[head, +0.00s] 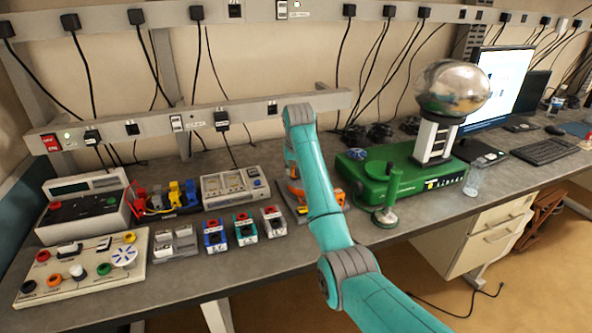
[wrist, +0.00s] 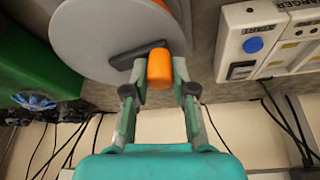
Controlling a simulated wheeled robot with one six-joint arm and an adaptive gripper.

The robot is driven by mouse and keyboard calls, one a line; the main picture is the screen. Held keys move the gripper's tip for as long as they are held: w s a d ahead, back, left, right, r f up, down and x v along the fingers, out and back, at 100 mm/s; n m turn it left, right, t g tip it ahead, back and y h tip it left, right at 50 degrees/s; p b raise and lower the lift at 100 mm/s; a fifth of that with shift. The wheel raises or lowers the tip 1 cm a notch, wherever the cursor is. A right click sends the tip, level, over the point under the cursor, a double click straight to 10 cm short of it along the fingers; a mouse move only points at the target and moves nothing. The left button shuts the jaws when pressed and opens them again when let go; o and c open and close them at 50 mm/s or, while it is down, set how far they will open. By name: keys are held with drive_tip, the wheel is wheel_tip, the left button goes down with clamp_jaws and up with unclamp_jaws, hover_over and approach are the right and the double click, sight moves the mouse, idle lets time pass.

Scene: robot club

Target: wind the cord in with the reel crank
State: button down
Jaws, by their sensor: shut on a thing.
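The cord reel shows in the wrist view as a large grey disc (wrist: 95,40) with a dark crank arm (wrist: 135,57) and an orange crank knob (wrist: 160,68). My gripper (wrist: 161,88) has its two fingers on either side of the orange knob, shut on it. In the head view my teal arm covers most of the reel; orange parts of it (head: 337,194) show beside the arm on the bench. My gripper is hidden behind the arm there. I cannot make out the reel's cord in either view.
A green unit (head: 400,183) with a silver sphere (head: 452,87) above it stands right of the reel. Several small switch boxes (head: 244,229) and a white-and-grey instrument (head: 234,187) stand to the left. A clear cup (head: 474,180) is near the bench's front edge.

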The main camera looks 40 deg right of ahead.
drive_tip(key=w+m+h, duration=0.1)
drive_tip(key=m, duration=0.1)
drive_tip(key=shift+w+d+m+g, duration=0.1)
drive_tip(key=shift+w+m+g, duration=0.1)
drive_tip(key=shift+m+g, duration=0.15)
drive_tip(key=m, duration=0.2)
drive_tip(key=w+m+g, duration=0.1)
drive_tip(key=shift+w+d+m+h, duration=0.15)
drive_tip(key=shift+d+m+h, duration=0.2)
drive_tip(key=shift+d+h, duration=0.05)
drive_tip(key=shift+w+d+m+g, duration=0.35)
drive_tip(key=shift+m+g, duration=0.1)
drive_tip(key=shift+m, duration=0.6)
drive_tip(key=shift+w+d+m+g, duration=0.2)
drive_tip(key=shift+d+m+g, duration=0.2)
drive_tip(key=shift+m, duration=0.65)
drive_tip(key=shift+h, duration=0.3)
drive_tip(key=c, duration=0.9)
unclamp_jaws()
drive_tip(key=shift+c, duration=0.2)
drive_tip(key=v, duration=1.2)
